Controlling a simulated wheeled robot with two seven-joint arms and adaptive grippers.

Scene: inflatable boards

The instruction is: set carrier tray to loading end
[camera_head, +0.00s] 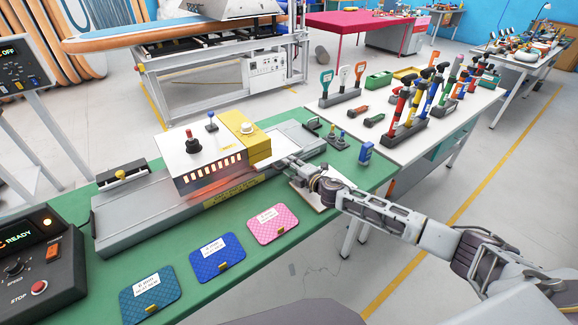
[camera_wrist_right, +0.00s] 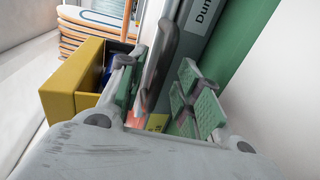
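A long grey machine bed (camera_head: 135,222) lies on the green bench, with a white box with lit slots (camera_head: 190,150) and a yellow housing (camera_head: 240,132) over its middle. I cannot clearly tell the carrier tray from the bed. A dark handle (camera_head: 312,124) shows at the bed's right end. My right gripper (camera_head: 287,163) is at the bed's front side, right of the yellow housing. In the right wrist view its green-padded fingers (camera_wrist_right: 160,92) are apart, with a grey bar (camera_wrist_right: 163,55) between or just beyond them; contact cannot be told. My left gripper is not in view.
Teal, blue and pink patches (camera_head: 273,224) lie along the bench's front. A control box reading READY (camera_head: 30,260) stands at left. A small blue object (camera_head: 366,152) stands near the bench's right end. A white table (camera_head: 345,115) with racked tools stands behind.

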